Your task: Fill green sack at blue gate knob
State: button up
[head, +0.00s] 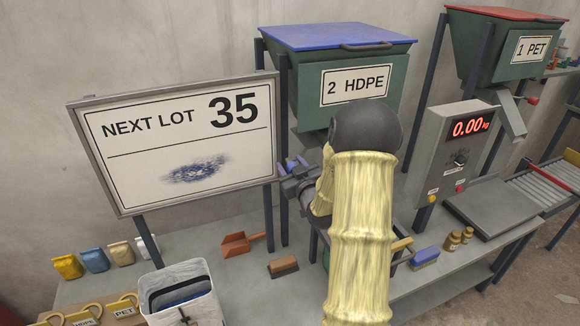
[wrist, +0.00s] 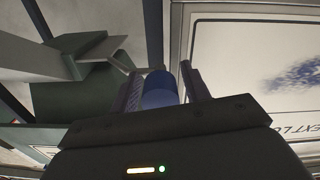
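The blue gate knob (wrist: 158,92) sits between the two fingers of my gripper (wrist: 163,88) in the wrist view. The fingers lie close along both sides of it, and the gripper looks shut on it. In the head view my gripper (head: 293,166) is under the green 2 HDPE hopper (head: 310,90), beside the sign. My arm hides most of the space below the chute. A green edge (head: 326,260) shows low beside my arm, perhaps the green sack; its mouth and contents are hidden.
The NEXT LOT 35 sign (head: 180,140) stands close left. A weighing display (head: 468,127) reads 0.00 above a flat scale plate (head: 495,207).

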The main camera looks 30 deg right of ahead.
jog(key=shift+o, duration=0.2)
jog(key=s+a+b, duration=0.1)
jog(key=s+b, duration=0.5)
jog(key=s, duration=0.5)
jog(key=shift+s+a+f+b, duration=0.2)
jog(key=shift+s+a+b, duration=0.05)
jog(key=shift+s+b, duration=0.15)
jog(key=shift+b, duration=0.45)
jog(key=b, duration=0.2)
jog(key=shift+s+b, duration=0.35)
jog(key=shift+b, duration=0.05)
jog(key=shift+s+b, duration=0.1)
jog(key=shift+b, duration=0.35)
jog(key=s+b, duration=0.2)
jog(key=s, duration=0.1)
jog(key=s+b, duration=0.1)
jog(key=b, duration=0.1)
jog(key=shift+s+a+r, duration=0.2)
jog(key=shift+s+a, duration=0.1)
jog(key=shift+a, duration=0.05)
